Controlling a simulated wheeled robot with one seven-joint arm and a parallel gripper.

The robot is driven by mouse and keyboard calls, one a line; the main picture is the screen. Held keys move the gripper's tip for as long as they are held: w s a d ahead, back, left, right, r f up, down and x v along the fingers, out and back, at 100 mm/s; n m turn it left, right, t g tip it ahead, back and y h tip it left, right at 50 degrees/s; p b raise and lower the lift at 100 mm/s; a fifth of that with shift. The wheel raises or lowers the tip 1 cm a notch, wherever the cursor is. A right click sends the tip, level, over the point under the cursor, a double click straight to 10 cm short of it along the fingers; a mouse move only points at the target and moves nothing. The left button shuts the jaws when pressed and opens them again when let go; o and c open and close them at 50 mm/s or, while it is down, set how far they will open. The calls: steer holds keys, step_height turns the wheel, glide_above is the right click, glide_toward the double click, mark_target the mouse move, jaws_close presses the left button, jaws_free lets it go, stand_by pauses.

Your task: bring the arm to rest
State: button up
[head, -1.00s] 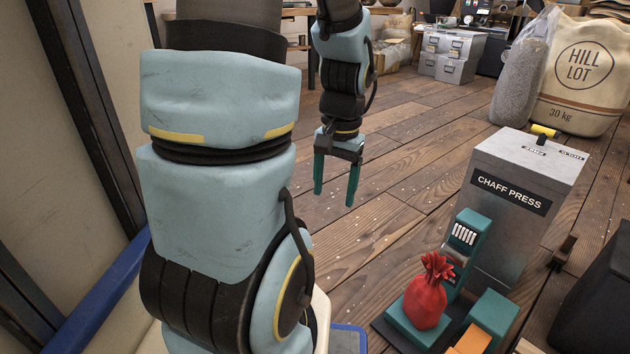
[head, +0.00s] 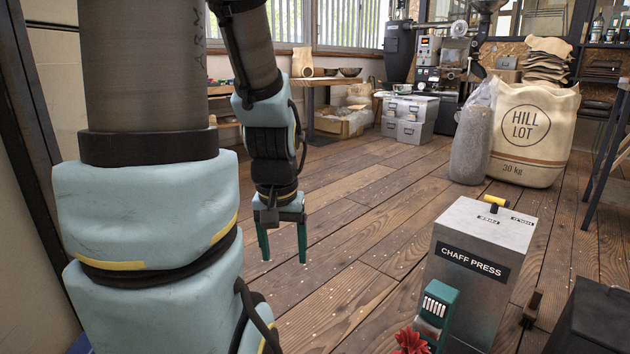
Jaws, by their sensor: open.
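My gripper (head: 283,252) hangs from my pale blue arm at the left of the middle in the head view. Its two green fingers point down and stand apart, with nothing between them. It hangs in front of the wooden floor, well to the left of the chaff press. Much of my arm fills the left side of the view.
The grey chaff press (head: 510,230) with a yellow-tipped handle stands at right, a teal device (head: 440,305) before it. A Hill Lot sack (head: 530,155) stands behind. The middle floor (head: 370,215) is clear.

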step_height(320, 180, up, 36)
steer(key=p, duration=3.4)
